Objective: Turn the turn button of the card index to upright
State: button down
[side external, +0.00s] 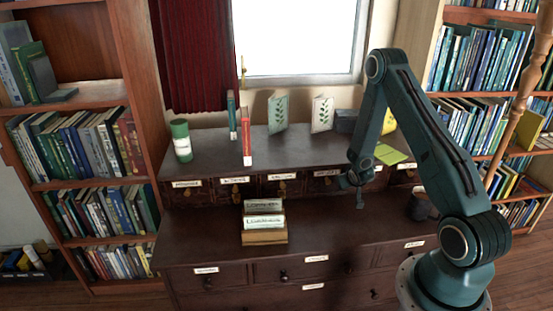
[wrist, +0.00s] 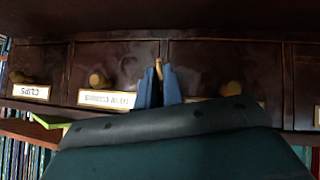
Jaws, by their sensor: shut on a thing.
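The card index is the row of small dark wooden drawers (side external: 250,190) along the back of the desk; its drawer fronts (wrist: 115,60) fill the upper wrist view, labels upside down. A small brass turn button (wrist: 159,66) shows as a narrow, nearly vertical piece between my fingertips. My gripper (wrist: 159,88), with blue fingers, is shut on it against the drawer fronts. Its lower part is hidden by the fingers. In the side view my gripper (side external: 345,181) is at the drawer row, right of centre; the button cannot be made out there.
Brass knobs (wrist: 97,78) stick out of the neighbouring drawers. A wooden card holder (side external: 264,237) stands on the desk left of my gripper, and a dark mug (side external: 419,207) stands to the right. Books, cards and a green canister (side external: 181,141) stand on the top. The desk between is clear.

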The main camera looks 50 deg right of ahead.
jog(key=shift+s+d+m+t+y, duration=0.2)
jog(key=shift+m+t+y, duration=0.3)
jog(key=shift+t+y, duration=0.15)
jog(key=shift+y, duration=0.25)
jog(key=c, duration=1.6)
grip_release()
jog(key=shift+o, duration=0.2)
jog(key=shift+a+r, duration=0.1)
jog(key=v, duration=1.3)
jog(key=shift+s+a, duration=0.15)
jog(key=shift+s, duration=0.2)
jog(key=shift+r, duration=0.1)
